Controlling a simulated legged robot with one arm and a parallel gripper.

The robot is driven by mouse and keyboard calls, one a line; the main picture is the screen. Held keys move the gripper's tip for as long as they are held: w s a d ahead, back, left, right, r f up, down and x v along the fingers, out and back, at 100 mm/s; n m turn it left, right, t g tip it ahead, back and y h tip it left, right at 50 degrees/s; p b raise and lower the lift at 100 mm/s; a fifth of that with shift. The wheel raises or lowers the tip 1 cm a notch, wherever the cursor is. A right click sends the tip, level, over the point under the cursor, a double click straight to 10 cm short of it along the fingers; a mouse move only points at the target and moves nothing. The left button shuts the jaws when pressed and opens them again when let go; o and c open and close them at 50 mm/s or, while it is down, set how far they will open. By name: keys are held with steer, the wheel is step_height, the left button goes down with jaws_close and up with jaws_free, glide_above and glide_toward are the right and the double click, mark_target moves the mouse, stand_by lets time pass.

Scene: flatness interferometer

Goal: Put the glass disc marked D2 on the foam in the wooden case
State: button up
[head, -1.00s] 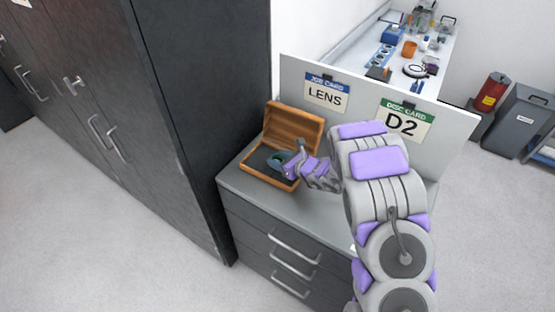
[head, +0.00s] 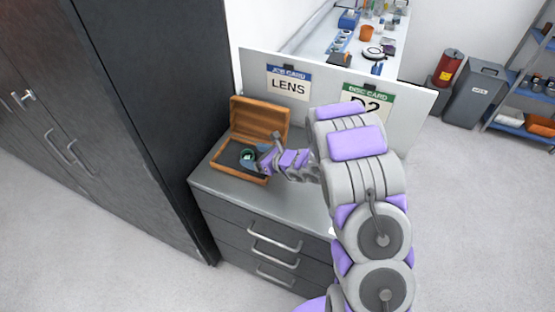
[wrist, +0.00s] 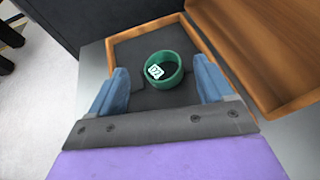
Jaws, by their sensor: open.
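The disc marked D2 (wrist: 164,70) shows as a green ring with a white label, lying on the dark foam (wrist: 142,98) in the open wooden case (wrist: 118,40). It also shows small and green in the head view (head: 247,156), inside the case (head: 222,169). My gripper (wrist: 162,88) is open, with its two blue fingers on either side of the disc's near side and a visible gap to it. The disc is not held. In the head view my gripper (head: 262,158) is at the case, partly covering its right side.
The case stands on a grey drawer cabinet (head: 309,198), its lid (head: 259,121) raised at the back. A white panel with a LENS card (head: 288,84) and a D2 card (head: 367,104) rises behind. A tall dark cabinet (head: 165,110) stands close on the left.

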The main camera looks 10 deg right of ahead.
steer(key=p+v, duration=0.1)
steer(key=v, duration=1.2)
steer(key=shift+s, duration=0.2)
steer(key=shift+r, duration=0.1)
